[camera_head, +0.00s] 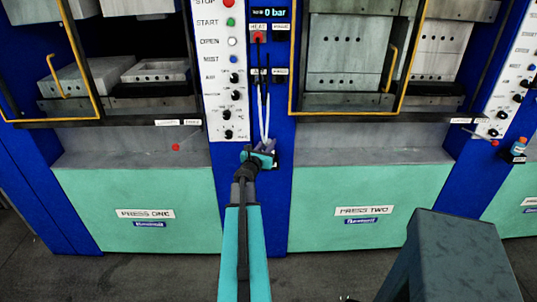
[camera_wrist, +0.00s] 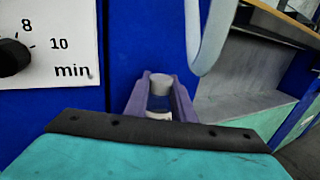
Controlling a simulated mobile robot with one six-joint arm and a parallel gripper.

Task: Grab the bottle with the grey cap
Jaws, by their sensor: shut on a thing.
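The bottle with the grey cap (camera_wrist: 160,86) stands between the two purple fingers of my gripper (camera_wrist: 162,80) in the wrist view. Its cap is pale grey, with a bluish body and a white label below. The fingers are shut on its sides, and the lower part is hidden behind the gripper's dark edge. In the head view my gripper (camera_head: 263,147) is at the blue column between the two presses, and the bottle is too small to make out clearly there.
Press one (camera_head: 130,205) is on the left and press two (camera_head: 365,205) on the right. White hoses (camera_head: 265,120) hang close above my gripper. A bottle with an orange cap (camera_head: 519,151) stands at the far right. A dark grey block (camera_head: 455,250) is at front right.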

